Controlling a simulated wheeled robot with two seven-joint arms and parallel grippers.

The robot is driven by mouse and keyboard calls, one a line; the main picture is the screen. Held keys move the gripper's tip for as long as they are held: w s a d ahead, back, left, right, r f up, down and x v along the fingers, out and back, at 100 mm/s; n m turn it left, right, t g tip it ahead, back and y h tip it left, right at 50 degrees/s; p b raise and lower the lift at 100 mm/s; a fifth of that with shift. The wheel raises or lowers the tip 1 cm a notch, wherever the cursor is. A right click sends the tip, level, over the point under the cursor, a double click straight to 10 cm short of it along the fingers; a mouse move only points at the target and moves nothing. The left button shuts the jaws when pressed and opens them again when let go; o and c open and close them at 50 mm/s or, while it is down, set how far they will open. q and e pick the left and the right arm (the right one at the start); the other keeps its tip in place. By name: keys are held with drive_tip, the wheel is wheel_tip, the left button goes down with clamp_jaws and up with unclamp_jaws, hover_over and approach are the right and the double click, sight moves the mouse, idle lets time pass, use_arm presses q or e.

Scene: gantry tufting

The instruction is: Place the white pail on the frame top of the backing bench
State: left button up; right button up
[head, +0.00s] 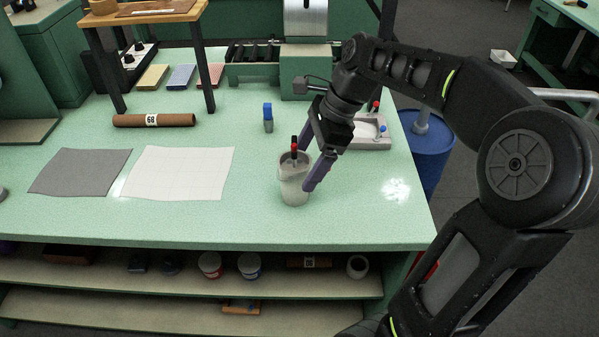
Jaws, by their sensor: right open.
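A pale grey-white pail (293,190) stands upright on the green bench top (250,220), right of the middle. A tool with a black and red handle (295,146) sticks up from its mouth. My right gripper (304,172) is tilted down over the pail with purple fingers apart. One finger is in front of the pail's right side; the other is partly hidden behind its rim. I cannot tell whether they touch it. A raised frame with a wooden top (143,13) stands at the back left on dark legs. My left gripper is not in view.
White (178,173) and grey (80,171) sheets lie left of the pail. A brown roll (154,120) lies by the frame's legs. A blue-capped bottle (268,117) and a pale tray (371,141) stand behind the pail. A blue barrel (432,150) stands beyond the bench's right edge.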

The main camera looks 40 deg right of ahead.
drive_tip(key=v, duration=0.7)
idle(0.5)
